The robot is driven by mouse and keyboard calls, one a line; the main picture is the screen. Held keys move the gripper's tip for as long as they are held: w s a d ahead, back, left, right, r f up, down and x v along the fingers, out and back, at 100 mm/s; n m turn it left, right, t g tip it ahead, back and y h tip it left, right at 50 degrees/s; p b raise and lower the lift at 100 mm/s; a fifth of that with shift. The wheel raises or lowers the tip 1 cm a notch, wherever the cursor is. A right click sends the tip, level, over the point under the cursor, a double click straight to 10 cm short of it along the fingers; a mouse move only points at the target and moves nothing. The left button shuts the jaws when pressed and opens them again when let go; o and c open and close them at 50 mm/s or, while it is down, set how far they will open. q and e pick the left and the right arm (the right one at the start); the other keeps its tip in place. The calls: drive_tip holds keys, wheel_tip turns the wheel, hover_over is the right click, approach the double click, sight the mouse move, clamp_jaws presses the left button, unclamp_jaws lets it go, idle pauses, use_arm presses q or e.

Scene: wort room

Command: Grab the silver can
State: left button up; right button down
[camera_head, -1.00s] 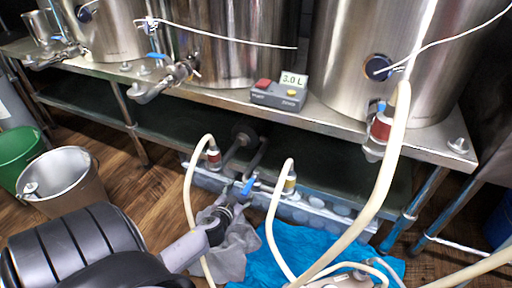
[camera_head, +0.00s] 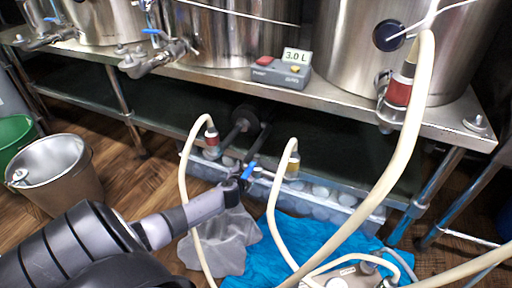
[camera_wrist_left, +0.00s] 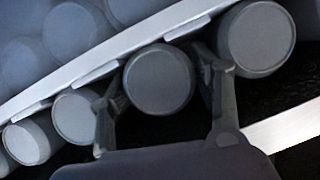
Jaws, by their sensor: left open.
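Several grey round-ended cans show in the left wrist view, along a pale bar. One grey can (camera_wrist_left: 160,80) sits in the middle, between the two fingers of my left gripper (camera_wrist_left: 158,76). The fingers are open, one on each side of this can; I cannot tell whether they touch it. Another can (camera_wrist_left: 256,38) is to its right and one (camera_wrist_left: 76,116) to its left. In the head view my left gripper (camera_head: 236,180) is at the bin (camera_head: 340,212) under the steel bench, partly hidden by hoses and a valve. My right gripper is not in view.
Cream hoses (camera_head: 272,215) hang in front of the bin. A grey cloth (camera_head: 225,245) and a blue cloth (camera_head: 262,262) lie on the floor. A metal bucket (camera_head: 65,185) and a green bucket (camera_head: 12,135) stand left. The bench (camera_head: 440,125) is above.

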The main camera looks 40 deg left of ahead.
use_arm(q)
drive_tip(key=shift+c, duration=0.4)
drive_tip(key=c, duration=0.4)
drive_tip(key=shift+w+r, duration=0.1)
drive_tip(key=shift+r, duration=0.05)
